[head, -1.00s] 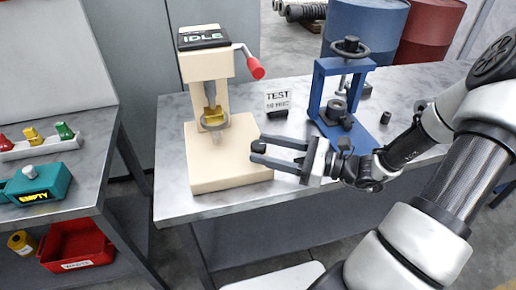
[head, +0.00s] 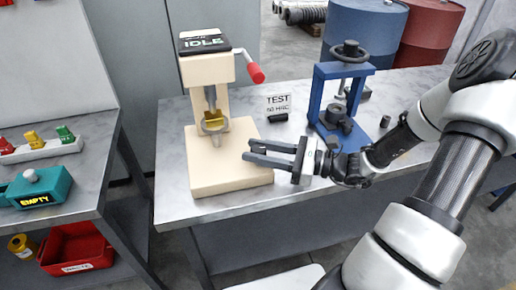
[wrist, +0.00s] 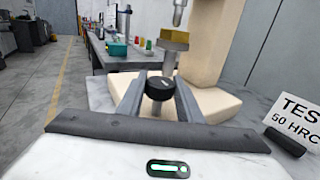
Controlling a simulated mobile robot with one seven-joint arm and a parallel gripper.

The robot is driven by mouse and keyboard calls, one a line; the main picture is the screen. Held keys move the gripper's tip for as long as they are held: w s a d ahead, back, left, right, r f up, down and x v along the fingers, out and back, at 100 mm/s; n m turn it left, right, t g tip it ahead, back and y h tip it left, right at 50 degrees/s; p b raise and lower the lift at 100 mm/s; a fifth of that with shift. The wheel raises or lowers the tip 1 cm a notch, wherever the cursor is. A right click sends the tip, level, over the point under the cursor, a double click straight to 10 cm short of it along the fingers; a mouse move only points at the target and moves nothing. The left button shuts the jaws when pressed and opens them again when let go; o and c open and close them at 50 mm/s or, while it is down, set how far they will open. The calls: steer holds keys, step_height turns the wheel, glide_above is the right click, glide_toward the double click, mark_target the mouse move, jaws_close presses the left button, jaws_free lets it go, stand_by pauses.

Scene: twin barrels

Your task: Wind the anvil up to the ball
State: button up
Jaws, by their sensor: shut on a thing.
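The cream tester (head: 206,70) stands on the near table with a dark top reading IDLE. Its gold anvil (head: 212,118) sits low in the frame, with a ring around the post below it. In the wrist view the gold anvil (wrist: 173,40) tops a grey post, and a silver indenter (wrist: 178,14) hangs above with a gap between; the ball is too small to make out. My gripper (head: 247,150) reaches in from the right at the tester's front. In the wrist view its fingers are shut on a round black knob (wrist: 160,88) with a white mark.
A TEST 50 HRC card (head: 278,103) and a dark block (head: 277,118) stand right of the tester. A blue press (head: 318,95) is behind my arm. A red-handled lever (head: 254,72) sticks out from the tester's head. A side table (head: 75,175) with a teal box is at left.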

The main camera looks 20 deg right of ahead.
steer(key=shift+w+r+n+g+y+p, duration=0.15)
steer(key=shift+n+g+y+p, duration=0.45)
steer(key=shift+n+g+p, duration=0.45)
steer(key=shift+n+g+y, duration=0.25)
steer(key=shift+g+y, duration=0.05)
steer(key=shift+g, duration=0.45)
steer(key=o, duration=1)
steer(key=shift+o, duration=0.2)
steer(key=v, duration=1.7)
steer(key=shift+d, duration=0.25)
